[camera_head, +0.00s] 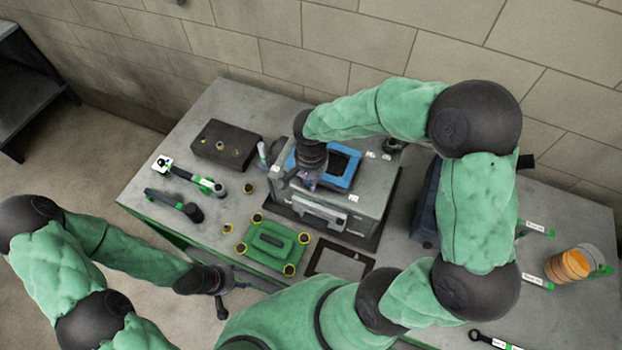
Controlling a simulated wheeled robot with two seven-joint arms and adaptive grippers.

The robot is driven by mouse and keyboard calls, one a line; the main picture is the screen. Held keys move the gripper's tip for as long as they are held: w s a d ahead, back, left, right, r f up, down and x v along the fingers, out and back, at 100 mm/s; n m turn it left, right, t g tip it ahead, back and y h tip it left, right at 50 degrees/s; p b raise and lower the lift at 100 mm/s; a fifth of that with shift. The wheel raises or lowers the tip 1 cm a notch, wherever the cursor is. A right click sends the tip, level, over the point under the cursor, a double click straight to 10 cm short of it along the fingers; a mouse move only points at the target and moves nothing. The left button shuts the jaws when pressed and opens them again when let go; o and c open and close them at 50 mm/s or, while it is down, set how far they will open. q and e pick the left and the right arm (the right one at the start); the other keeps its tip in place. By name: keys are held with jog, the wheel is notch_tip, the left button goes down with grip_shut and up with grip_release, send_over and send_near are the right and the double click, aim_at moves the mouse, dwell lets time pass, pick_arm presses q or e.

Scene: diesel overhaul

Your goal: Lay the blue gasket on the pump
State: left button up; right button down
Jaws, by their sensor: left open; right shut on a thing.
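The blue gasket (346,181) is a rectangular frame with a dark opening in its middle. It lies over the top of the grey pump (370,200), in the middle of the bench; I cannot tell whether it rests flat or is held slightly above. My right gripper (307,181) is at the gasket's left edge, shut on it, and its wrist hides the gasket's left side. My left gripper (230,298) is open and empty, low at the bench's front edge, away from the pump.
A green cover (272,246) with yellow-ringed corners and a dark frame (338,262) lie in front of the pump. A black box (225,145) and tools (190,178) lie left. An orange roll (567,265) stands at the right. My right arm spans the bench's right half.

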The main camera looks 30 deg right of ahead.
jog(key=shift+f+b, duration=0.9)
dwell(0.4)
dwell(0.5)
jog(key=c, duration=1.1)
grip_release()
jog(key=shift+o, duration=0.2)
notch_tip(320, 180, up, 12)
